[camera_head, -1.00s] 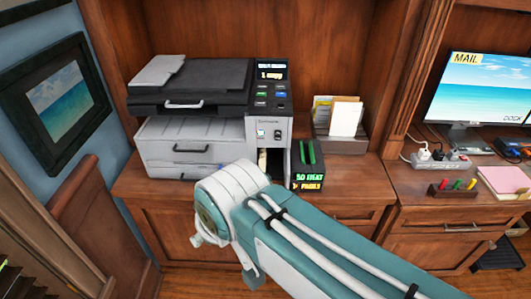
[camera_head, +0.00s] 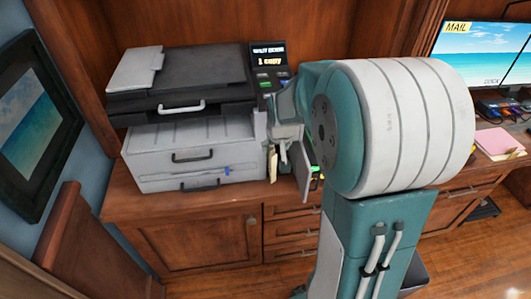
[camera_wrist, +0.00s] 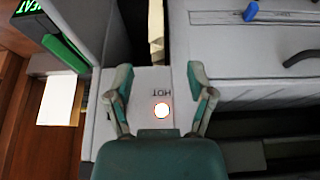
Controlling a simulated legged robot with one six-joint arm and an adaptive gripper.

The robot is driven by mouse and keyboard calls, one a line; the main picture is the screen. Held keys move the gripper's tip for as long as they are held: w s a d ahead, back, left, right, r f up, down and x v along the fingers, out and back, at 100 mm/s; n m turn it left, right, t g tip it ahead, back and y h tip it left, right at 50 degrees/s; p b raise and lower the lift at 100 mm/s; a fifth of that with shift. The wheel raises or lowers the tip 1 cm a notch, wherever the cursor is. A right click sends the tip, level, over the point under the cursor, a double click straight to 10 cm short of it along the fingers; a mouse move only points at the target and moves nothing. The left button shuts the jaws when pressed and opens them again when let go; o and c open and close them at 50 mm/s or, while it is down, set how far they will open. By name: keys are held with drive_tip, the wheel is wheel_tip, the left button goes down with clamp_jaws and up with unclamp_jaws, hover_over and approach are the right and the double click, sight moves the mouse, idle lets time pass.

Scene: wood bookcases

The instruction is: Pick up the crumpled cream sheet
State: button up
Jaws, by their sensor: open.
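The cream sheet (camera_wrist: 156,32) shows as a narrow, creased strip in a dark slot of the grey printer (camera_wrist: 232,70). In the head view, a cream strip (camera_head: 272,163) shows at the right side of the printer (camera_head: 160,150), partly hidden; most of the sheet is out of sight. In the head view my gripper (camera_head: 284,148) is small beside the printer's right side.
A dark box with green lettering (camera_wrist: 50,35) stands close beside the printer. A blue tab (camera_wrist: 250,11) and dark handle (camera_wrist: 302,57) stick out of the printer. A white card (camera_wrist: 57,100) lies left. A monitor (camera_head: 480,50) and pink pad (camera_head: 498,143) are at right.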

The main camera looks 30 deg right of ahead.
sight(274, 156)
drive_tip(key=x, duration=0.3)
drive_tip(key=d+x, duration=0.1)
drive_tip(key=x, duration=0.1)
drive_tip(key=shift+f, duration=0.25)
drive_tip(key=shift+w+a+f, duration=0.15)
drive_tip(key=shift+w+f, duration=0.15)
drive_tip(key=shift+f, duration=0.2)
drive_tip(key=x, duration=0.4)
drive_tip(key=shift+w+f, duration=0.25)
drive_tip(key=shift+f, duration=0.05)
drive_tip(key=c, duration=0.8)
